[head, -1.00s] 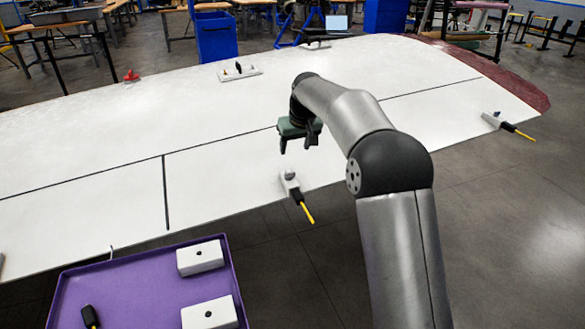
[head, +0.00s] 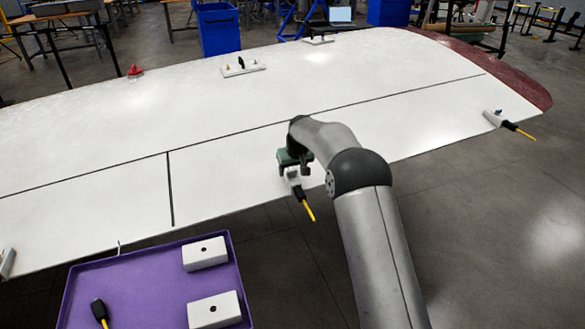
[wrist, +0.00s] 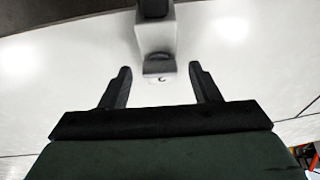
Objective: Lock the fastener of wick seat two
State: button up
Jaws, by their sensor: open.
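A pale wick seat (head: 293,183) sits at the near edge of the white wing, in the middle of the head view. A black-and-yellow wick (head: 306,204) sticks out from it past the edge. In the wrist view the seat (wrist: 153,38) comes down from the top, with the wick's black base (wrist: 154,8) on it. A rounded grey fastener (wrist: 158,62) is at the seat's lower end. My gripper (wrist: 161,84) is open, its fingers to either side and a little short of the fastener, with nothing between them. In the head view my gripper (head: 296,168) is right over the seat, partly hiding its top.
Another seat with a wick (head: 506,123) is at the wing's right end, and a seat (head: 7,262) is at the left. A purple tray (head: 150,262) at front left holds two white blocks and a loose wick. A small plate (head: 242,68) stands farther up the wing (head: 100,140).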

jog(key=shift+c, duration=0.3)
jog(key=c, duration=0.9)
